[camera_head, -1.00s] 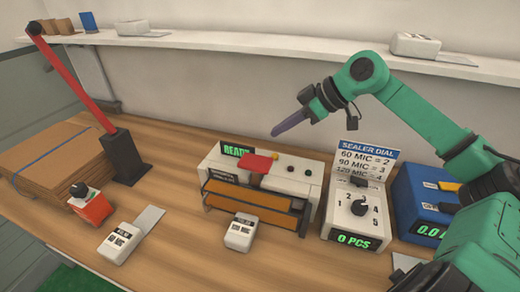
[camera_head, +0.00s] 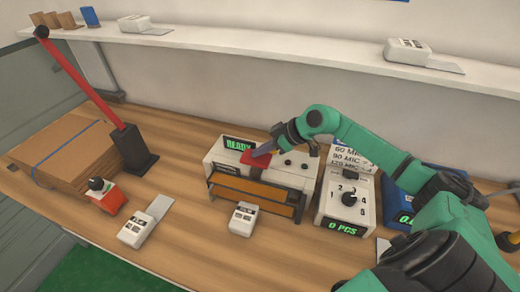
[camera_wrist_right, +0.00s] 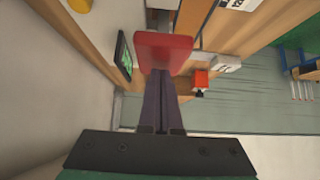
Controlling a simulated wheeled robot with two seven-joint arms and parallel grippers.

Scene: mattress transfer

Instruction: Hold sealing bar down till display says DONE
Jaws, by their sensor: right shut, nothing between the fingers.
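The sealer (camera_head: 225,155) is a white box with an orange-brown front, standing on the wooden table. Its display (camera_head: 238,144) reads READY in green. The red pad of the sealing bar (camera_head: 252,160) sits on top and also shows in the right wrist view (camera_wrist_right: 163,50). My right gripper (camera_head: 262,152) is shut and empty, its dark fingertips at the red pad. In the right wrist view the closed fingers (camera_wrist_right: 161,85) reach the pad's near edge; I cannot tell whether they press on it. My left gripper is not in view.
The sealer dial box (camera_head: 345,205), showing 0 PCS, stands right of the sealer, with a blue box (camera_head: 398,195) beyond. A small white device (camera_head: 242,219) lies in front. Cardboard (camera_head: 65,152) and a red lever (camera_head: 85,80) are at left. A shelf (camera_head: 270,55) runs behind.

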